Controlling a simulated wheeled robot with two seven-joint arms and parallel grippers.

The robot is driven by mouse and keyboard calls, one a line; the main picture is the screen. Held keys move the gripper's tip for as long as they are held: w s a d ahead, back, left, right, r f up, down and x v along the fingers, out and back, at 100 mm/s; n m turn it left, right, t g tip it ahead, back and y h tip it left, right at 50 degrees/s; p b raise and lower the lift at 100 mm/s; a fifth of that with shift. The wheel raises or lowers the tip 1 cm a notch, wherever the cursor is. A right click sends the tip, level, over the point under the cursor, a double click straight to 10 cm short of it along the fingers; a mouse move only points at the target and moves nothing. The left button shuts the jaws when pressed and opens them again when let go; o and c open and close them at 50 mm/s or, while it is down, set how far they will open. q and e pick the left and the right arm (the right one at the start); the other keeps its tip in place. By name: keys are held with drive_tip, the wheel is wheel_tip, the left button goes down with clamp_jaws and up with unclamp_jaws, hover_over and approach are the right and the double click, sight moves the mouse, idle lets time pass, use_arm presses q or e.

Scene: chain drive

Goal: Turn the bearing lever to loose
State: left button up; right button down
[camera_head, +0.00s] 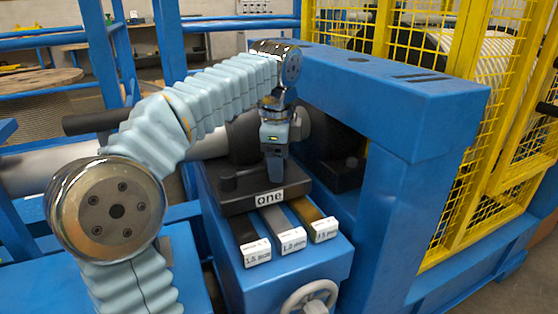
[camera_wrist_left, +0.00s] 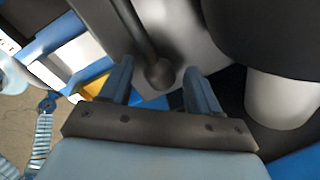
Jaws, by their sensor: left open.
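The bearing lever shows in the left wrist view as a dark rod ending in a round knob (camera_wrist_left: 160,76). The knob lies between the two spread blue fingers of my left gripper (camera_wrist_left: 158,84), with space on both sides. In the head view my left gripper (camera_head: 275,172) points down over the dark block (camera_head: 237,188) labelled "one". The lever cannot be made out there; the gripper and arm cover that area. The left gripper is open and holds nothing. Which lever position counts as loose is not readable. My right gripper is not in view.
Three labelled strips (camera_head: 290,240) lie on the blue stand in front of the block, above a grey handwheel (camera_head: 310,297). A thick blue frame (camera_head: 385,85) rises close to the right of the gripper. Yellow mesh guarding (camera_head: 475,150) stands behind it.

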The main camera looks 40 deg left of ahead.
use_arm(q)
drive_tip(key=shift+c, duration=0.3)
clamp_jaws()
